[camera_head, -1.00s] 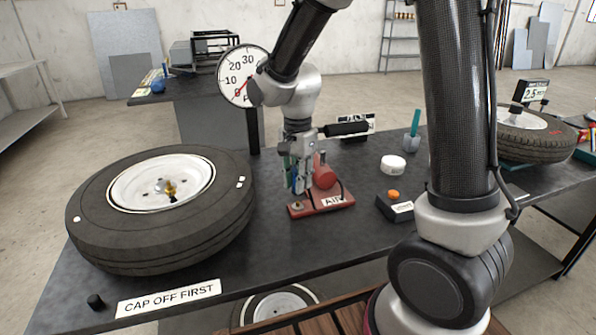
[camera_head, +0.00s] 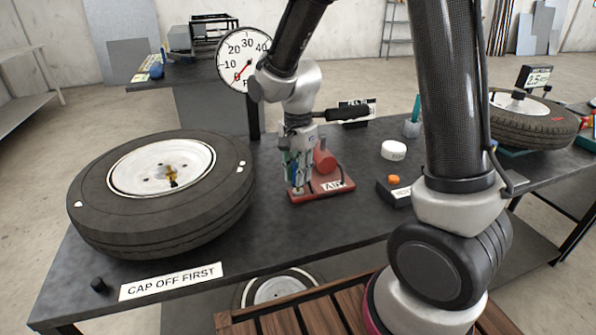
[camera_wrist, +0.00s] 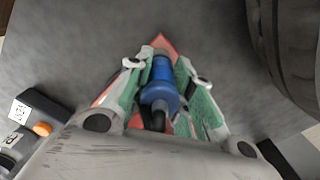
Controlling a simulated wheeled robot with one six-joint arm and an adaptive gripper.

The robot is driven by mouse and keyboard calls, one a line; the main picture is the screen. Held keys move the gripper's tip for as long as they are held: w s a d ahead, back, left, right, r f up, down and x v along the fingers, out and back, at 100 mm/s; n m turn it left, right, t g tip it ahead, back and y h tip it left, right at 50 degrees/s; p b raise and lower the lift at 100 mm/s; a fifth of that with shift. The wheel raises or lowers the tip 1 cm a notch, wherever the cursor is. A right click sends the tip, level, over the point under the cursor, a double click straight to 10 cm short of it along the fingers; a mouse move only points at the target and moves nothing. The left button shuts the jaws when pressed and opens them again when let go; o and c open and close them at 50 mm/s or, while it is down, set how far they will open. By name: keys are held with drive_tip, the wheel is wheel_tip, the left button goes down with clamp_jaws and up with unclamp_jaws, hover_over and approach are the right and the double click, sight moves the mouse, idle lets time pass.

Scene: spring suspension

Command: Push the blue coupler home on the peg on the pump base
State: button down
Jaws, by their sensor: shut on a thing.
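The blue coupler (camera_wrist: 160,92) shows in the wrist view between the two green-padded fingers of my gripper (camera_wrist: 160,76). A dark hose end joins its lower end in that picture. In the head view my gripper (camera_head: 297,188) points down over the left part of the red pump base (camera_head: 335,190), which is marked AIR. The gripper is shut on the coupler, low at the base. The fingers and coupler hide the peg, so I cannot tell how far the coupler sits on it. A red corner of the base (camera_wrist: 162,42) shows beyond the coupler.
A large tyre (camera_head: 160,225) lies to the left, with a brass fitting at its hub. A dial gauge (camera_head: 243,68) stands behind it. A black box with an orange button (camera_head: 393,180) and a white round tub (camera_head: 394,150) are to the right.

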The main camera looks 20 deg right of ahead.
drive_tip(key=shift+f, duration=1.05)
drive_tip(key=c, duration=1.2)
unclamp_jaws()
drive_tip(key=shift+o, duration=0.2)
drive_tip(key=shift+r, duration=3.5)
